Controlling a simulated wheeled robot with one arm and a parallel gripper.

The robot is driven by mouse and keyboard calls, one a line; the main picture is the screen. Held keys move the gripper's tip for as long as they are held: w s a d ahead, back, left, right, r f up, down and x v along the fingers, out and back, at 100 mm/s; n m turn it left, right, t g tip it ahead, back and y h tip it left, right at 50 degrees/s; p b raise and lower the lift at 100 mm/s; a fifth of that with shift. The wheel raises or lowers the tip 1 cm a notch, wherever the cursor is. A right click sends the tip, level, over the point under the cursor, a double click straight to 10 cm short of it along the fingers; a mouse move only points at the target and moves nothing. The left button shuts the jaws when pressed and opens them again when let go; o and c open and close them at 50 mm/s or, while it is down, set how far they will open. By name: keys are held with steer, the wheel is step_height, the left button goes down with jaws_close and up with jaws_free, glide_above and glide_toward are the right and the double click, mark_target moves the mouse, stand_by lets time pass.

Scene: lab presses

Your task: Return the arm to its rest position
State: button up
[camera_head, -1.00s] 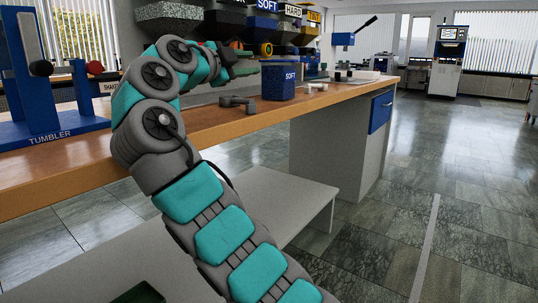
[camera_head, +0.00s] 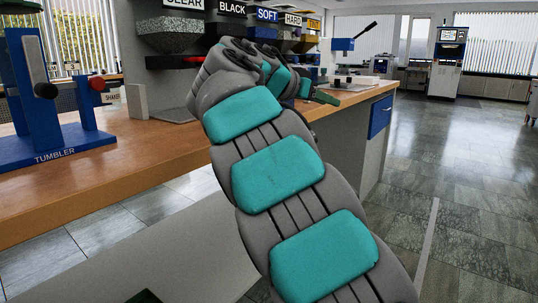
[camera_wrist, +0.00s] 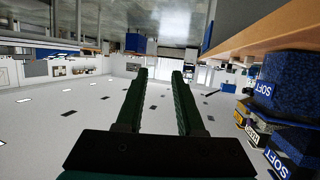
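My gripper (camera_wrist: 160,74) shows in the wrist view as two green fingers standing apart, with nothing between them. In the head view, only a green part near its end (camera_head: 325,98) shows at the right of my arm, by the far end of the bench. My grey and teal arm (camera_head: 278,170) rises from the lower right and bends over the bench. Its folded links hide the base of my gripper and part of the bench top.
The wooden bench (camera_head: 140,150) runs along the left and carries a blue tumbler press (camera_head: 38,90). Labelled hoppers (camera_head: 170,38) hang behind my arm. A blue box marked SOFT (camera_wrist: 264,92) is at the right in the wrist view. The tiled floor (camera_head: 465,190) at right is open.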

steer(key=s+d+f+n+g+y+p, duration=0.1)
steer(key=s+d+f+n+g+y, duration=0.15)
steer(key=s+d+f, duration=0.55)
steer(key=s+d+f+n+g+y+p, duration=0.2)
steer(key=s+d+f+g, duration=0.2)
steer(key=s+f, duration=0.65)
steer(key=s+a+f+n+g+y, duration=0.1)
steer(key=s+a+f+y, duration=0.1)
steer(key=s+f, duration=0.3)
steer(key=s+a+f+n+g+y+p, duration=0.1)
steer(key=s+a+f, duration=0.3)
steer(key=s, duration=1)
steer(key=s+a+f+n+g+y+p, duration=0.1)
steer(key=s+a+f+n+g+y, duration=0.1)
steer(key=s+f, duration=0.4)
steer(key=s+a+n+y, duration=0.1)
steer(key=s+a, duration=0.1)
steer(key=s, duration=0.1)
steer(key=shift+s+f, duration=0.2)
steer(key=shift+f, duration=0.2)
steer(key=shift+n+y, duration=0.25)
